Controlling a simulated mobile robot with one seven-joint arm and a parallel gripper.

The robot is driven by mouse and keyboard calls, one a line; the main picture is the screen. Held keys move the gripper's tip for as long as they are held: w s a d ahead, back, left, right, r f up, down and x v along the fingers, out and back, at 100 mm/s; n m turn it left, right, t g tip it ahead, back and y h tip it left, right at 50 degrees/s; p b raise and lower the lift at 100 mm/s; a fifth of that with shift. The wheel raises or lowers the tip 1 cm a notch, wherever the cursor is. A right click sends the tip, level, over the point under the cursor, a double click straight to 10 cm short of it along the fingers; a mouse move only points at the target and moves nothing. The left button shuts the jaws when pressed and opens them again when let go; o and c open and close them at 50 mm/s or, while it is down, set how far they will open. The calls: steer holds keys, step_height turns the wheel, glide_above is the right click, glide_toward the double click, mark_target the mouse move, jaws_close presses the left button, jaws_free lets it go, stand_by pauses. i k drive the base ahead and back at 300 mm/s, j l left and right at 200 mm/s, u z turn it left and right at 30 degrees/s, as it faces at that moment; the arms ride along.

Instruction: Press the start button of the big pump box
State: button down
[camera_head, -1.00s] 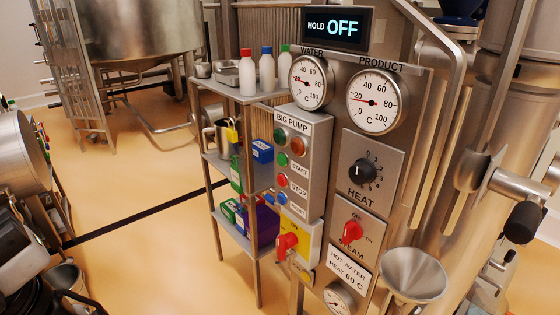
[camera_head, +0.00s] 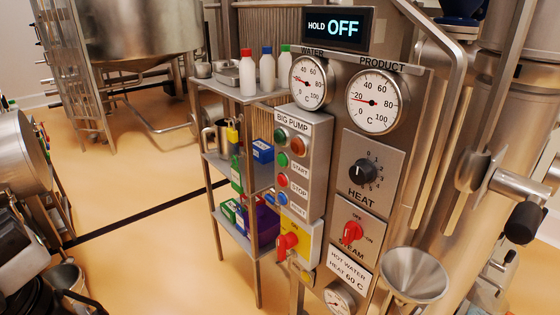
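The big pump box (camera_head: 319,150) is a grey upright box with a "BIG PUMP" label, fixed beside the gauge panel in the middle of the view. Its start button (camera_head: 283,159) is a small green button left of the "START" label. Below it are a red button (camera_head: 282,180) at "STOP" and a blue button (camera_head: 281,199) on the lowest label. A green lamp or button (camera_head: 281,135) and an orange-red one (camera_head: 298,144) sit above. Nothing covers the start button. I cannot make out my gripper in this view.
A red rotary switch (camera_head: 287,244) on yellow sits below the box. A steel shelf rack (camera_head: 256,210) with bottles stands close on its left. The gauge panel (camera_head: 391,155) and a steel funnel (camera_head: 413,270) are at right. Open floor (camera_head: 150,250) lies at left.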

mark_target(282, 160)
steer(key=l, duration=0.35)
steer(key=i+l, duration=0.15)
steer(key=l, duration=0.6)
steer(key=u, duration=1.9)
steer(key=i+l, duration=0.05)
steer(key=l, duration=0.05)
